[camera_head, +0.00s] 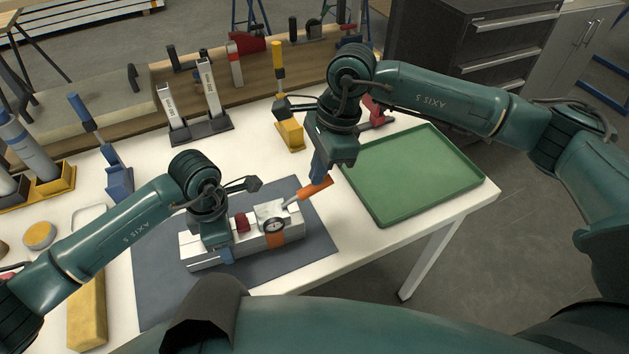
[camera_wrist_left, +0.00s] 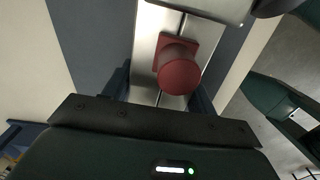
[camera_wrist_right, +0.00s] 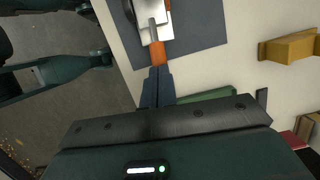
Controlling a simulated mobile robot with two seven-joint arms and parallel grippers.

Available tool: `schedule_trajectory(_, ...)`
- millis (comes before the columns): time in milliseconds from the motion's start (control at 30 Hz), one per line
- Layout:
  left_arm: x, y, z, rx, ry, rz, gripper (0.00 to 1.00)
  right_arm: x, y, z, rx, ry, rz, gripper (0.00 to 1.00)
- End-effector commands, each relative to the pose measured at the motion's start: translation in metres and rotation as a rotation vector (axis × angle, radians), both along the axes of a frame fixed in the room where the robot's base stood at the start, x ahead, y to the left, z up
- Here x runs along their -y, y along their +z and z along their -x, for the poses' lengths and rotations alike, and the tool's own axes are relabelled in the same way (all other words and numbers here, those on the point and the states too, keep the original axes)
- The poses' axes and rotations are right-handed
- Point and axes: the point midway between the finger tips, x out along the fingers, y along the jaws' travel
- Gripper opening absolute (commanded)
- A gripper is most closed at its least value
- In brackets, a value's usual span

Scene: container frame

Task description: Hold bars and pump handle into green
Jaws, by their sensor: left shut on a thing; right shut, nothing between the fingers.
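The pale metal bars (camera_head: 200,260) lie side by side on the dark mat, with a red knob (camera_head: 242,222) on top. My left gripper (camera_head: 222,255) is shut across the bars; its fingers show on both sides of them (camera_wrist_left: 147,75) in the left wrist view. The pump (camera_head: 268,209) sits on the bars with a round dial (camera_head: 275,225); the dial's needle is too small to read. The pump's orange-ended handle (camera_head: 314,187) slopes up to the right. My right gripper (camera_head: 319,176) is shut and empty, its fingertips at the orange handle end (camera_wrist_right: 157,50).
An empty green tray (camera_head: 412,172) lies right of the mat (camera_head: 160,290). A yellow block tool (camera_head: 290,134) stands behind my right gripper. A yellow bar (camera_head: 87,315) and blue-handled tools are at the left. The mat's front is clear.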

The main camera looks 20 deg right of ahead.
Motion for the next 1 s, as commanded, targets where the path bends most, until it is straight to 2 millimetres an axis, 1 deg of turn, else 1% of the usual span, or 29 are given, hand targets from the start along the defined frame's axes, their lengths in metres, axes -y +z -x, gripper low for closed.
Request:
schedule_trajectory(300,0.001,0.0,0.0,0.0,-0.004,0.002,0.11,0.001,-0.028,0.002,-0.008,0.001,0.004,0.0)
schedule_trajectory(467,0.001,0.0,0.0,0.0,-0.004,0.003,0.11,0.001,-0.027,0.002,-0.007,0.002,0.003,0.0)
schedule_trajectory(533,0.001,0.0,0.0,0.0,-0.004,0.003,0.11,0.004,-0.026,0.001,-0.007,0.001,0.004,0.0)
schedule_trajectory(700,0.001,0.0,0.0,0.0,-0.004,0.003,0.11,0.025,-0.019,-0.001,-0.006,-0.005,0.006,0.0)
schedule_trajectory(767,0.001,0.0,0.0,0.0,-0.003,0.002,0.11,0.031,-0.017,-0.001,-0.007,-0.003,0.005,0.0)
schedule_trajectory(1000,0.0,0.0,0.0,0.0,-0.002,0.001,0.11,0.032,-0.016,-0.001,-0.006,-0.001,0.005,0.0)
